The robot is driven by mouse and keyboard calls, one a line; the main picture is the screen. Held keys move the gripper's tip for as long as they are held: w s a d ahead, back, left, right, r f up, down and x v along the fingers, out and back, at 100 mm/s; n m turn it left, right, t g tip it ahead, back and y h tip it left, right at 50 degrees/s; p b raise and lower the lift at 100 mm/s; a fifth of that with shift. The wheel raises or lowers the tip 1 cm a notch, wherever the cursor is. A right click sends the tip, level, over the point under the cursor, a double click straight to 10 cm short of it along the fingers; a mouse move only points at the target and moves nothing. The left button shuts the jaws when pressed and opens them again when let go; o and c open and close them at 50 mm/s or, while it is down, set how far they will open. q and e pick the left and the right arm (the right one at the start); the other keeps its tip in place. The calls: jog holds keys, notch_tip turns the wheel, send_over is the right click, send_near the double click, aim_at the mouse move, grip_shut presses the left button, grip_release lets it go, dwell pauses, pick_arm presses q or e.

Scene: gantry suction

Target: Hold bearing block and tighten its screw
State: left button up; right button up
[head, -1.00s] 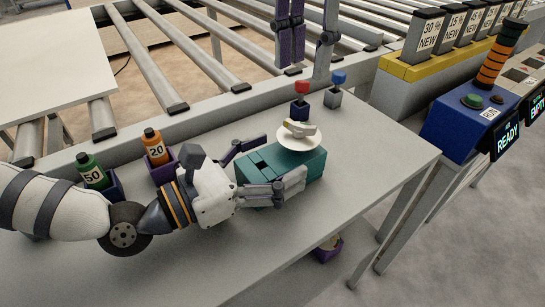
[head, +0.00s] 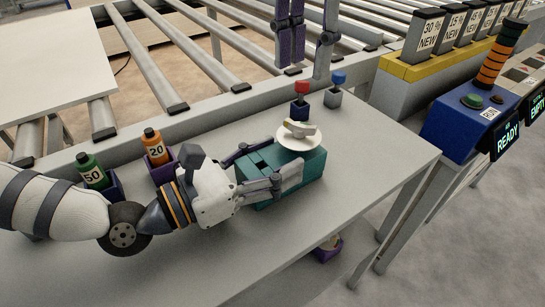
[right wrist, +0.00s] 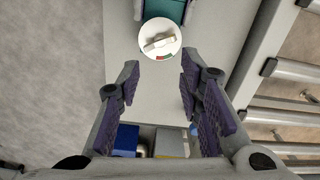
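The teal bearing block (head: 305,170) sits on the grey bench. A round white disc (head: 285,144) with a pale winged screw head (head: 299,128) is on its far right end. My left gripper (head: 258,169) has one finger along each long side of the block, seemingly touching both. My right gripper (head: 308,50) hangs beyond the block, above the bench's back edge. In the right wrist view, its fingers (right wrist: 160,92) are apart and empty. The disc (right wrist: 150,50) with the screw head (right wrist: 158,42) and part of the block (right wrist: 165,8) lie beyond the fingertips.
A red-topped post (head: 301,100) and a blue-topped post (head: 336,90) stand behind the block. A roller conveyor runs behind the bench. A blue control box (head: 465,120) is at right. The front bench is clear.

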aim_at(300, 122)
jog(key=o, duration=0.7)
jog(key=shift+s+a, duration=0.15)
jog(key=shift+s, duration=0.15)
jog(key=shift+c, duration=0.2)
jog(key=shift+o, duration=0.3)
jog(key=s+n+t, duration=0.1)
jog(key=s+a+n+t+h, duration=0.1)
jog(key=s+r+n+t, duration=0.1)
jog(key=shift+s+a+n+h, duration=0.25)
jog(key=shift+a+n+h, duration=0.05)
jog(key=shift+n+t, duration=0.4)
jog(key=shift+t, duration=0.2)
jog(key=x, duration=1.1)
jog(key=shift+s+d+f, duration=0.1)
jog(key=shift+s+f, duration=0.05)
jog(key=shift+f, duration=0.2)
jog(key=shift+c, duration=0.5)
jog(key=c, duration=1.1)
